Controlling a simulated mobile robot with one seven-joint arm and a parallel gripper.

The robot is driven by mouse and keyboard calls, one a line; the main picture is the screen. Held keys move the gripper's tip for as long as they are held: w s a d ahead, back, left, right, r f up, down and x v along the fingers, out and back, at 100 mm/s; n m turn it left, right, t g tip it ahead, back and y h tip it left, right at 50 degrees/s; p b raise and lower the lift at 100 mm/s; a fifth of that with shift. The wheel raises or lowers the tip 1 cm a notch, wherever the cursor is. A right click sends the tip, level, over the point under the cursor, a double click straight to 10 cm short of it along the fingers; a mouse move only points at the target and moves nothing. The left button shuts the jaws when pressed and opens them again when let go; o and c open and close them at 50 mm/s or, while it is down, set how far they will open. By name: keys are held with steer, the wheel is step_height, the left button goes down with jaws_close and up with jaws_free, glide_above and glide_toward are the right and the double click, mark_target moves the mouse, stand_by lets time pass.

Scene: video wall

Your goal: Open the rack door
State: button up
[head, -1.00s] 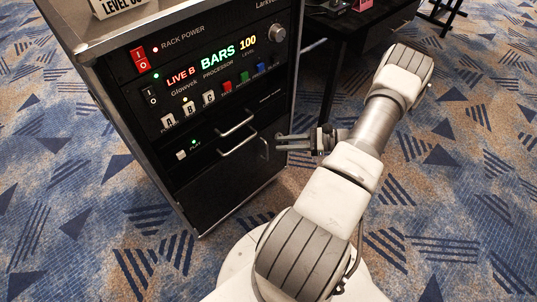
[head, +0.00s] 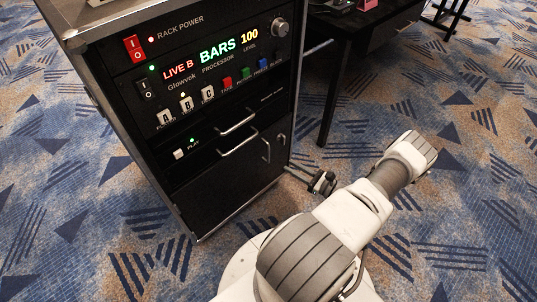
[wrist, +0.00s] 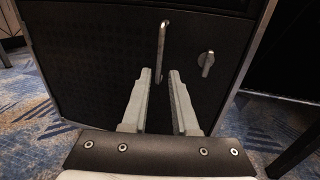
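The rack door (head: 232,184) is the black lower front panel of the rack and looks closed. It also fills the middle of the wrist view (wrist: 95,65). A vertical metal handle (head: 266,150) stands near its right edge, and shows upright in the wrist view (wrist: 162,45). A small metal latch knob (wrist: 206,62) is right of the handle. My gripper (head: 287,171) is open and empty, low at the rack's right front edge. In the wrist view its fingertips (wrist: 160,75) lie either side of the handle's lower end, but I cannot tell whether they reach it.
Above the door are a drawer with a horizontal handle (head: 239,143) and a lit control panel (head: 215,60). A black table (head: 352,45) stands behind on the right. The patterned carpet (head: 460,200) is open to the right.

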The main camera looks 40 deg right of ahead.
mark_target(268, 161)
steer(key=b+x, duration=0.1)
steer(key=x, duration=1)
steer(key=shift+b, duration=0.4)
jaws_close()
stand_by(0.7)
